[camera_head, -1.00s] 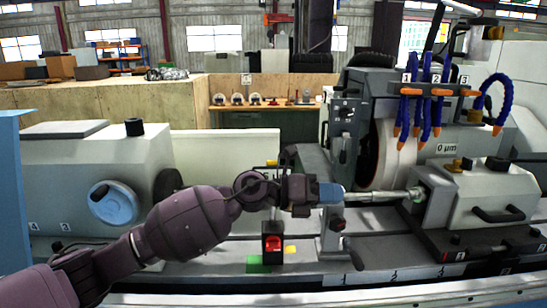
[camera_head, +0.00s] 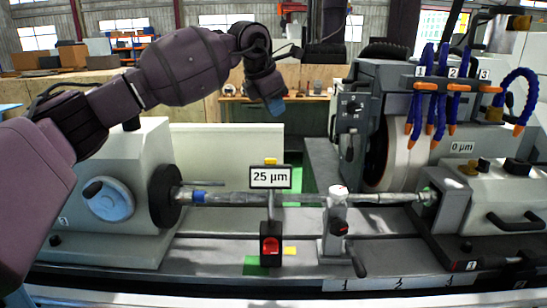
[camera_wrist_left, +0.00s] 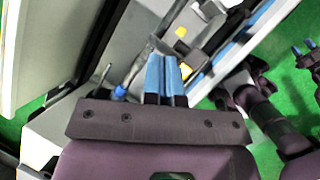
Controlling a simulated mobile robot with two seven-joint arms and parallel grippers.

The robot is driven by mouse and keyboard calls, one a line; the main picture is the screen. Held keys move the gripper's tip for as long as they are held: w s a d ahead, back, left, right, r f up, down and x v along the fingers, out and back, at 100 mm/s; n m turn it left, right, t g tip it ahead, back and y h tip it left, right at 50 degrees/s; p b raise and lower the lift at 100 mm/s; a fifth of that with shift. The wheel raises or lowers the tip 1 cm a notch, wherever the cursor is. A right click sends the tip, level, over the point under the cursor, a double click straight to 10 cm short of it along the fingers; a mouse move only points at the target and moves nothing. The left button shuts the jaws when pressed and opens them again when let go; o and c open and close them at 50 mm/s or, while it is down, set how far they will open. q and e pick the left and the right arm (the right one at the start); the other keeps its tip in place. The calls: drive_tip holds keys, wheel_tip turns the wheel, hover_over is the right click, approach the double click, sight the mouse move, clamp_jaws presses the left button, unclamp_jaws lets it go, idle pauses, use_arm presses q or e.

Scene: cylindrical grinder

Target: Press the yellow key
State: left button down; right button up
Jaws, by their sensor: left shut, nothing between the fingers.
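A small yellow block (camera_head: 290,251) sits just right of a red switch in a black housing (camera_head: 271,245). A second yellow piece (camera_head: 270,161) shows just above the "25 µm" display (camera_head: 270,177). I cannot tell which one is the yellow key. Yellow also shows beyond my fingers in the left wrist view (camera_wrist_left: 182,32). My left gripper (camera_head: 276,106) hangs above the display, fingers pointing down, shut and empty, touching nothing. Its blue fingers show together in the left wrist view (camera_wrist_left: 166,72). What looks like my right gripper (camera_wrist_left: 303,47) is at that view's right edge, its tips apart.
A shaft (camera_head: 235,198) lies across the machine below my left gripper, supported by a steady rest (camera_head: 337,225). The grinding wheel (camera_head: 405,155) and blue hoses (camera_head: 441,92) stand to the right. A workhead with a blue knob (camera_head: 110,200) is at left.

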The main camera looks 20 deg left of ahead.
sight(271, 162)
use_arm(q)
drive_tip(key=shift+w+a+r, duration=0.1)
drive_tip(key=shift+a+r, duration=0.2)
drive_tip(key=shift+a, duration=0.05)
drive_tip(key=s+d+f+b, duration=0.1)
drive_tip(key=s+f+b, duration=0.2)
drive_tip(key=f+b, duration=0.2)
wheel_tip(271, 162, down, 3)
drive_tip(key=shift+f+b, duration=0.1)
drive_tip(key=shift+b, duration=0.2)
idle(0.6)
drive_tip(key=shift+s, duration=0.1)
idle(0.6)
